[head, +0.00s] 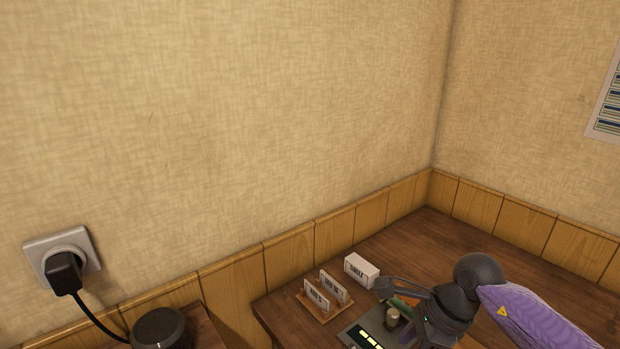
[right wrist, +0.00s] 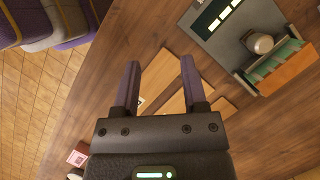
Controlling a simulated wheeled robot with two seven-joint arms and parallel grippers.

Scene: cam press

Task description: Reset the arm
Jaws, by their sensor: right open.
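My right gripper (right wrist: 160,70) is open in the right wrist view, with nothing between its fingers. It points down toward the wooden table and light wooden pieces (right wrist: 170,100). In the head view my purple right arm comes in from the right, and its dark wrist partly hides the grey device (head: 367,334). The device also shows at the top right of the right wrist view (right wrist: 212,43), with a lit panel, a round pale knob (right wrist: 262,44) and a green and orange part (right wrist: 282,66). The device stands apart from the fingers. My left gripper is out of view.
A wooden holder with upright cards (head: 325,314) and a white labelled box (head: 361,270) stand left of my arm. A wall socket with a black plug (head: 64,272) and a round dark device (head: 160,328) are at far left. The table's back corner is clear.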

